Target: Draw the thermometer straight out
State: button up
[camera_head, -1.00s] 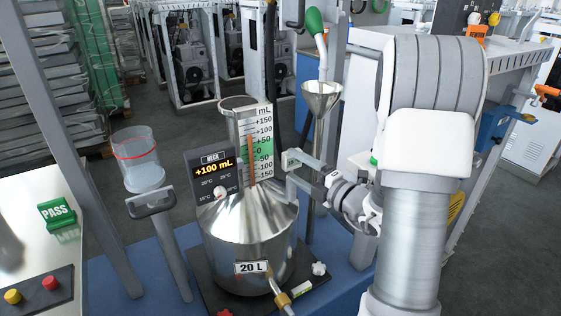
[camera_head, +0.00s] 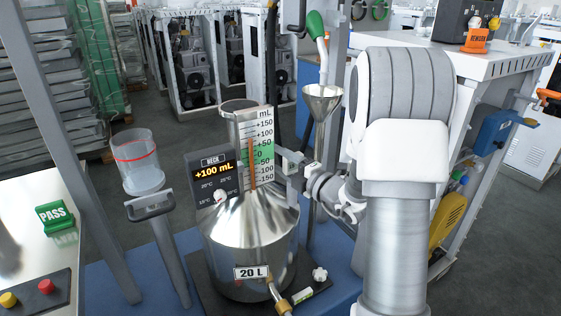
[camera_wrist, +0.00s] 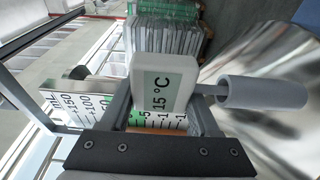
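The thermometer has a white head (camera_wrist: 162,90) with a dark "15 °C" reading. A thin stem runs from it to a grey cylinder (camera_wrist: 262,93) on the side toward the vessel's cone. My gripper (camera_wrist: 165,100) has one finger on each side of the head. In the head view my gripper (camera_head: 291,168) is just right of the neck scale (camera_head: 257,150), above the shiny 20 L vessel (camera_head: 248,235). The fingers and wrist largely hide the thermometer there.
The display box (camera_head: 212,178) reading +100 mL stands left of the neck. A metal funnel (camera_head: 322,100) and its pipe rise close behind my gripper. A clear beaker (camera_head: 140,170) sits on a stand at the left. A green PASS block (camera_head: 55,214) lies on the left bench.

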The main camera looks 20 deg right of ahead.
jog(key=c, duration=0.5)
jog(key=shift+r+p, duration=5.05)
jog(key=shift+r, duration=0.3)
